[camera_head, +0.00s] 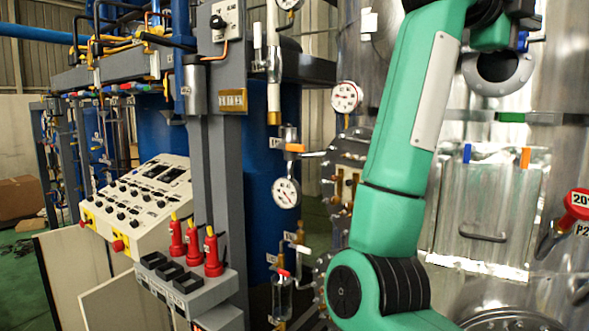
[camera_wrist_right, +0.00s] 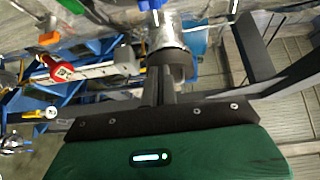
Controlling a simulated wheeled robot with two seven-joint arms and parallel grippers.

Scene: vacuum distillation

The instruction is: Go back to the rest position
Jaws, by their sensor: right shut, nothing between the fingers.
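My right arm (camera_head: 395,170) is green and rises across the right half of the head view, bent at a dark ribbed joint near the bottom. Its upper end leaves the top of the picture, and I cannot make out the fingertips there. In the right wrist view my right gripper (camera_wrist_right: 158,80) shows as short dark fingers in front of the green housing. They are closed together with nothing between them. A shiny metal cylinder appears just beyond the fingers; I cannot tell the gap. My left gripper is not in view.
A control panel (camera_head: 140,207) stands at left, with a grey holder (camera_head: 200,290) carrying several red bottle-like items (camera_head: 213,252). Pressure gauges (camera_head: 346,96) and pipes are left of my arm. A large metal vessel (camera_head: 485,215) stands close behind it. A red-tagged handle (camera_head: 577,203) is at far right.

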